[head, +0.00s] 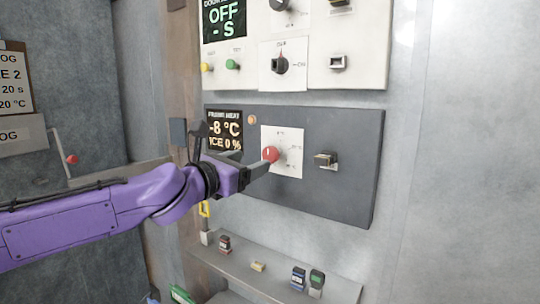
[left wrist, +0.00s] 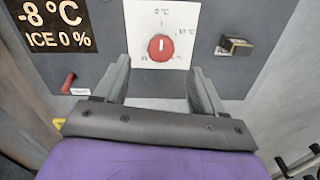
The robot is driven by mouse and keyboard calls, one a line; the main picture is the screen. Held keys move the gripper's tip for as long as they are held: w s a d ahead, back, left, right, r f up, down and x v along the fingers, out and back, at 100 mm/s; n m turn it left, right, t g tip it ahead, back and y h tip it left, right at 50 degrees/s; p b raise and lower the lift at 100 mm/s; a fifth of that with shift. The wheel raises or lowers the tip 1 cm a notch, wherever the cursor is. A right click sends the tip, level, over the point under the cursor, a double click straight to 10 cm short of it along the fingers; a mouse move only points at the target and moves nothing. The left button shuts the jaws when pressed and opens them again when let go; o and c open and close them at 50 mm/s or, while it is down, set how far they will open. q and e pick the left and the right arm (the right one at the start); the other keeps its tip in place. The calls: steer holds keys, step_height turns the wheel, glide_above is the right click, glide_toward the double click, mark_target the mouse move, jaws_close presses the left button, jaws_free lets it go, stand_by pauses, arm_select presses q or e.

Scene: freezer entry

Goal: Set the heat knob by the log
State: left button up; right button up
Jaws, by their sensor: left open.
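The heat knob is a red round dial (head: 270,154) on a white scale plate in the dark grey panel (head: 350,185). In the left wrist view the knob (left wrist: 161,48) has a white mark pointing up, near the 0 °C label. The display (head: 224,130) reads -8 °C and ICE 0 %. The log board (head: 14,85) at the left edge is cut off; "E 2", "20 s" and "20 °C" show. My left gripper (head: 262,163) is open in front of the knob; its fingers (left wrist: 161,68) point toward the knob's lower sides, with nothing between them. My right gripper is not in view.
A switch (head: 325,160) sits right of the knob. A white panel above holds an OFF display (head: 223,18), a black knob (head: 280,65) and more switches. A shelf below (head: 245,258) carries several small items. A red-tipped lever (head: 71,159) stands at left.

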mark_target(268, 155)
arm_select(q)
steer(key=p+x, duration=0.2)
steer(key=x, duration=0.6)
steer(key=shift+w+d+p, duration=0.25)
steer(key=shift+d+p, duration=0.05)
steer(key=shift+p, duration=0.1)
steer(key=shift+w+d+f, duration=0.1)
steer(key=shift+w+f, duration=0.05)
steer(key=shift+w, duration=0.1)
steer(key=c, duration=1.1)
steer(key=shift+o, duration=0.2)
